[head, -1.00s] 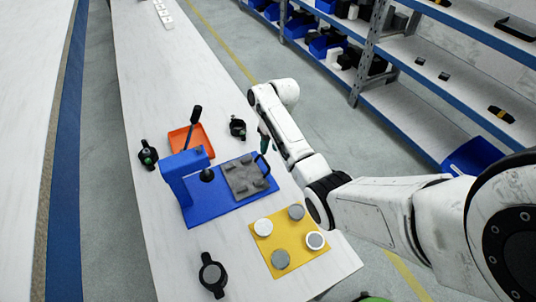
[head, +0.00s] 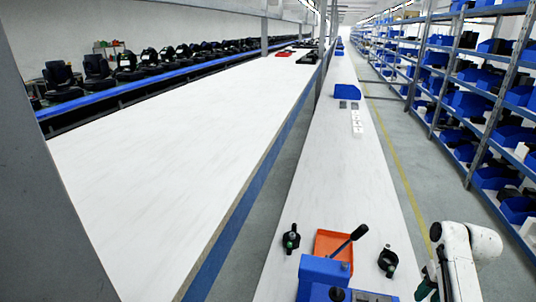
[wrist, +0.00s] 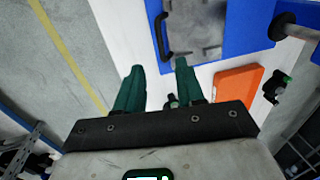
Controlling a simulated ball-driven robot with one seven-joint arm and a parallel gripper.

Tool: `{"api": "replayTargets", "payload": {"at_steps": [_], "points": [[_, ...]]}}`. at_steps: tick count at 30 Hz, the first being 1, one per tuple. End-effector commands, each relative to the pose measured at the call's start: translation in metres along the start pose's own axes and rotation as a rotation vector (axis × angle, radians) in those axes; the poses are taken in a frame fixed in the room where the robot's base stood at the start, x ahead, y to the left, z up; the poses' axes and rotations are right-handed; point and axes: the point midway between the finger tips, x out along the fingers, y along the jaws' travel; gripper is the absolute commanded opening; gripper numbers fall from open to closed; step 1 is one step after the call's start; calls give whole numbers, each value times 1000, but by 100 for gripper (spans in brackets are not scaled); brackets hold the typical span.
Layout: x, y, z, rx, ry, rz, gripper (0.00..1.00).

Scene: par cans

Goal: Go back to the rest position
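My gripper (wrist: 159,65) shows in the wrist view with its two dark green fingers apart and nothing held between them. In the head view it shows only partly, at the lower right (head: 427,289), beside the narrow table's right edge. A blue press (head: 322,271) with a black lever stands on the table at the bottom of the head view, cut off by the frame. In the wrist view its blue base (wrist: 233,40) with a grey plate (wrist: 192,28) lies beyond the fingertips.
An orange tray (head: 328,241) sits behind the press. Black clamps stand at the left (head: 291,239) and right (head: 388,262). The narrow table (head: 345,170) is mostly clear farther back. Shelving (head: 475,110) with blue bins lines the right, across a floor aisle (head: 405,180).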

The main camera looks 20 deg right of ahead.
Motion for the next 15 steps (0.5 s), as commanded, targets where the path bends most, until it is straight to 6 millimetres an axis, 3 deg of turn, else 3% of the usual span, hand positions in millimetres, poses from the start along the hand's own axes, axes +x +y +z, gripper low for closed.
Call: {"api": "replayTargets", "payload": {"at_steps": [4, 7, 12, 15], "points": [[16, -19, 14, -32, -5, 3, 38], [38, -47, 39, -84, -8, 9, 38], [74, -96, 108, -194, -6, 32, 38], [85, -114, 152, -258, -3, 51, 38]]}}
